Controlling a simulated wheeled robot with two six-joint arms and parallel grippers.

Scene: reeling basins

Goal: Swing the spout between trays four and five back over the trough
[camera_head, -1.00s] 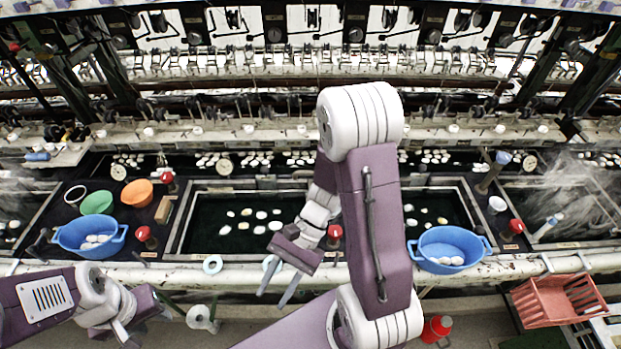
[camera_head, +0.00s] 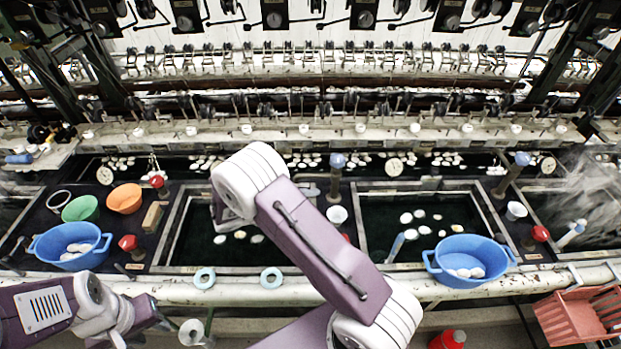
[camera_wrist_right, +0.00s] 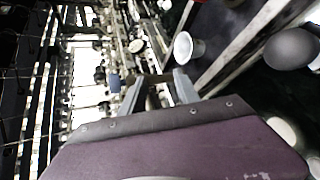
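Blue tubs (camera_head: 70,256) and (camera_head: 468,262) with cocoons sit at the front rim. Green (camera_head: 81,208) and orange (camera_head: 124,198) bowls are at the left. Red knobs (camera_head: 540,233) stand between basins. Steam rises at right. A red crate (camera_head: 572,318) is below the front edge.

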